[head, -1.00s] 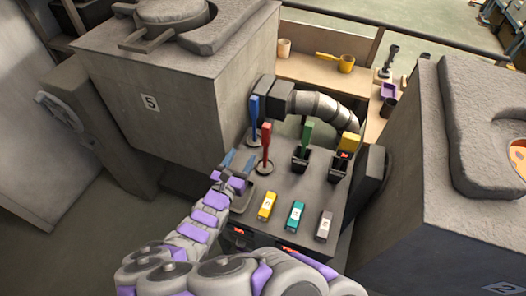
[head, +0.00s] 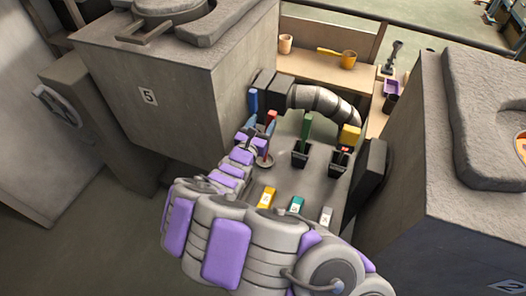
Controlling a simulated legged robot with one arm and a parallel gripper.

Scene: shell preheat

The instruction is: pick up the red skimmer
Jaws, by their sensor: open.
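The red skimmer (head: 271,117) stands upright on the grey table, its top and a little of its lower part showing. My arm hides much of it. My gripper (head: 262,126) is open at the red skimmer's handle, with one blue finger to its left and the other close beside or in front of it. I cannot tell whether the handle lies fully between the fingers or touches one.
The blue-handled skimmer (head: 253,98) stands just behind and left of my gripper. Green (head: 306,126) and yellow (head: 350,134) handled tools stand in dark holders to the right. Large grey furnaces flank the table.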

